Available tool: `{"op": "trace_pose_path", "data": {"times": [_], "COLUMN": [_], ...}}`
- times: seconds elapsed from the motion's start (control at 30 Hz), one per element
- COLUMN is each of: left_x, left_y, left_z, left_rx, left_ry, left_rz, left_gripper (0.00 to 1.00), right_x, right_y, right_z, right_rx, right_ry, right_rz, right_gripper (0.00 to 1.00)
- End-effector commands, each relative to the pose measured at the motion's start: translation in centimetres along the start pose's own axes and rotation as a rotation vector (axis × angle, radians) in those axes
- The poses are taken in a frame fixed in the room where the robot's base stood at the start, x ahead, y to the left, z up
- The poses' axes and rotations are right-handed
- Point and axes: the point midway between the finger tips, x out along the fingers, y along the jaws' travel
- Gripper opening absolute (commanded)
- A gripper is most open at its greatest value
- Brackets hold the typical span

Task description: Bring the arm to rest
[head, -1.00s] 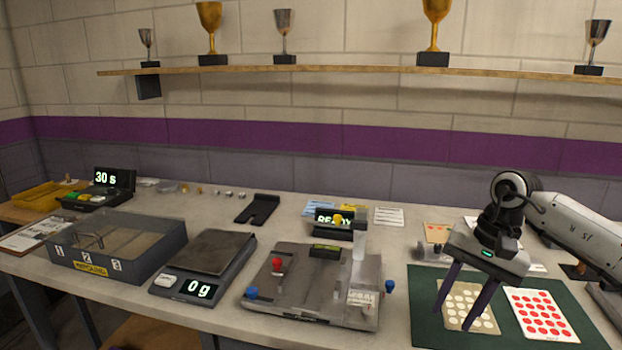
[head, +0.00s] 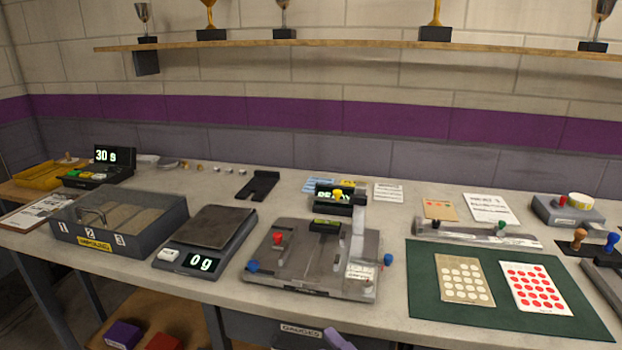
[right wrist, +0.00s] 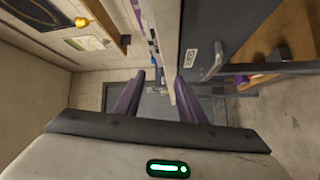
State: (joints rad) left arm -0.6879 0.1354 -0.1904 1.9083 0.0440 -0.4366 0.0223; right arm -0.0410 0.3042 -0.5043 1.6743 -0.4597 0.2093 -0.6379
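My right gripper (right wrist: 160,76) shows in the right wrist view with its two purple fingers apart and nothing between them. It is clear of the bench top, facing a dark cabinet front (right wrist: 205,45) and the wall. In the head view the right arm is no longer over the bench; a purple piece at the bottom edge may be one of its fingers, but I cannot tell. My left gripper is in neither view.
The bench (head: 395,318) holds a scale (head: 205,240) reading 0 g, a grey sorting bin (head: 170,238), a slotted fixture (head: 285,277) and a green mat (head: 425,305) with two dotted cards. A trophy shelf (head: 350,45) runs above.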

Motion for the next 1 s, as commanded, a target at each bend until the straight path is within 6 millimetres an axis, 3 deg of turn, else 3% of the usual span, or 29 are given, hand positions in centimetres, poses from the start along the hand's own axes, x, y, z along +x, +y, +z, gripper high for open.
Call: {"op": "trace_pose_path", "data": {"times": [0.03, 0.13, 0.3, 0.4, 0.5, 0.63, 1.0], "left_x": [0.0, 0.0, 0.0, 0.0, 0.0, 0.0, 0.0], "left_y": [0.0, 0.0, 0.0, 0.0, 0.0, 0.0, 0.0], "left_z": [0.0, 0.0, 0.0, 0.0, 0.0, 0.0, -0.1], "left_rx": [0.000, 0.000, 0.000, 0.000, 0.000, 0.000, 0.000], "left_ry": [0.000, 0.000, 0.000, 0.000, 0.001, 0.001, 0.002], "left_rz": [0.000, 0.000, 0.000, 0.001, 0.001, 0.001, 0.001], "left_gripper": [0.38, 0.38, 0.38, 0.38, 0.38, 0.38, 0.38], "right_x": [-2.5, -8.0, -17.4, -21.7, -24.5, -26.0, -26.0], "right_y": [-2.7, -7.8, -14.9, -17.6, -19.1, -19.8, -19.9], "right_z": [1.4, 3.6, 4.2, 3.4, 2.6, 2.1, 2.1], "right_rx": [0.212, 0.597, 1.096, 1.287, 1.405, 1.467, 1.469], "right_ry": [-0.122, -0.360, -0.705, -0.855, -0.953, -1.006, -1.009], "right_rz": [-0.049, -0.126, -0.199, -0.217, -0.225, -0.226, -0.228], "right_gripper": [0.37, 0.37, 0.37, 0.37, 0.37, 0.37, 0.37]}}
